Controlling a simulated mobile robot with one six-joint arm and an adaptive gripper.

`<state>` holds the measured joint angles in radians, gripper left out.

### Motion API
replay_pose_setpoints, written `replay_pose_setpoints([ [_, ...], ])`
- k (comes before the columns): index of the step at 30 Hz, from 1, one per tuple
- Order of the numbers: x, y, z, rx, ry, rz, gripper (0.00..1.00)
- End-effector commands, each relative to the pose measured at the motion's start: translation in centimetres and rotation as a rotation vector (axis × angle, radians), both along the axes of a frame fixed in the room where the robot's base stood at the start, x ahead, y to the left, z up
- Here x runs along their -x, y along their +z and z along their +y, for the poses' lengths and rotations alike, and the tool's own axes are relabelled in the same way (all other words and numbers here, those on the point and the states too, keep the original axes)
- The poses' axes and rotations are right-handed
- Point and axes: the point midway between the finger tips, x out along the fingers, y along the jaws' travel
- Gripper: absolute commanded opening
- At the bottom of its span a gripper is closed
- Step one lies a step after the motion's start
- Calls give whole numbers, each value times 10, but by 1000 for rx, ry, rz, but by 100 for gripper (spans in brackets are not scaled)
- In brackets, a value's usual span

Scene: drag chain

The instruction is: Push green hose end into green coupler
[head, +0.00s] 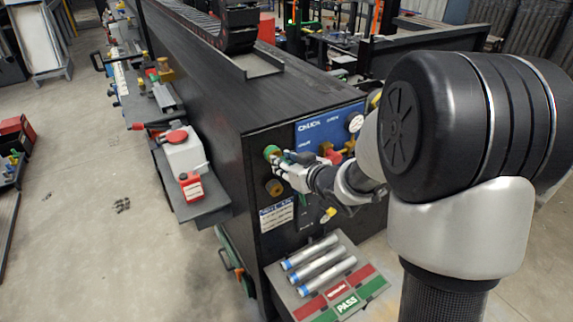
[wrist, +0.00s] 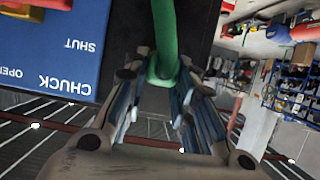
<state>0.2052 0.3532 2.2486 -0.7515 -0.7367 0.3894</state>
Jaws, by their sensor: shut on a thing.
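My gripper (head: 288,168) is at the end face of the black machine, beside a round green fitting (head: 271,151) that looks like the green coupler. In the wrist view my gripper (wrist: 162,78) is shut on the green hose (wrist: 164,30), which runs between the fingers and out past the top edge. The hose tip and the coupler's mouth cannot be made out, so I cannot tell whether they touch.
A blue CHUCK panel (head: 315,128) with a gauge (head: 355,123) is close to my gripper. A brass fitting (head: 274,187) is just below the green one. A shelf (head: 205,208) juts out at left, and a tray with metal cylinders (head: 318,264) stands below.

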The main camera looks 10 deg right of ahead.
Motion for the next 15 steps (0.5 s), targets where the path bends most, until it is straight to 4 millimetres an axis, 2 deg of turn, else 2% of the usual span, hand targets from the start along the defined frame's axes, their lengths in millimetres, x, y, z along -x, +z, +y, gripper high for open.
replay_pose_setpoints([
  [13, -8, 1, 2, -1, 0, -2, 0],
  [14, -8, 1, 2, -1, 0, -2, 26],
  [15, -8, 1, 2, -1, 0, -2, 29],
])
